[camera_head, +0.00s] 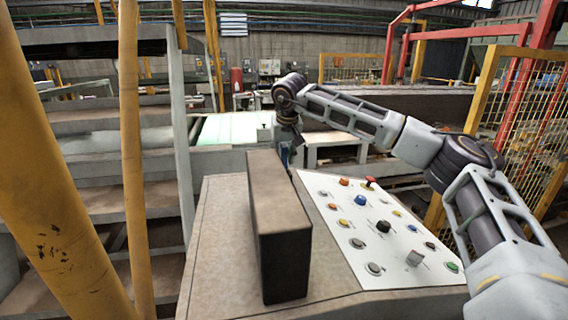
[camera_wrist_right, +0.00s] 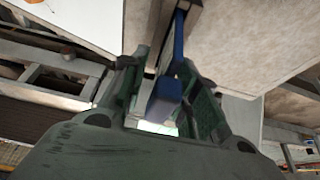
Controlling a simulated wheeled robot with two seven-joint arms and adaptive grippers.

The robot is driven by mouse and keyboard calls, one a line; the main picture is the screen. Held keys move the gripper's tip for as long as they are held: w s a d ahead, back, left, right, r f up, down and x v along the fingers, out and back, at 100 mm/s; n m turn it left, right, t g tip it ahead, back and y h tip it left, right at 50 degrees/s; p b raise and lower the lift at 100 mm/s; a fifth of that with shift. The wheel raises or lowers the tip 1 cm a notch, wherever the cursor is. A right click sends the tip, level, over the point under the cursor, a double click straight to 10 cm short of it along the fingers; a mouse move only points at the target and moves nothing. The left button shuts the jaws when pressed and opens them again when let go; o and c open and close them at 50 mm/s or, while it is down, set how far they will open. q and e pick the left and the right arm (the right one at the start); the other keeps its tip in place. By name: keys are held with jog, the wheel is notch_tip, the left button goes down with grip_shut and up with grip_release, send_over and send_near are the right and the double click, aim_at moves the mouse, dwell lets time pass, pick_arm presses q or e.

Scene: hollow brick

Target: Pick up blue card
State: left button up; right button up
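The blue card (camera_head: 284,156) is mostly hidden behind the tall brown block (camera_head: 275,225) in the head view; only a small blue part shows near my right gripper (camera_head: 289,135). In the right wrist view the blue card (camera_wrist_right: 178,48) is seen nearly edge-on, with a wider blue end close to the camera. The two green fingers of my right gripper (camera_wrist_right: 164,75) stand apart on either side of it. A gap shows on the left finger's side; contact on the right finger's side is unclear. My left gripper is not in view.
The block stands upright on the console (camera_head: 215,235), left of a white button panel (camera_head: 360,225). My right arm reaches over the panel's far side. Yellow posts (camera_head: 130,150) stand at the left, with grey shelving (camera_head: 90,140) behind. A yellow-framed mesh fence (camera_head: 520,110) is at the right.

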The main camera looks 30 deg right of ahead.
jog(key=shift+c, duration=0.3)
grip_shut()
jog(key=shift+r, duration=0.1)
notch_tip(320, 180, up, 18)
dwell(0.8)
dwell(0.4)
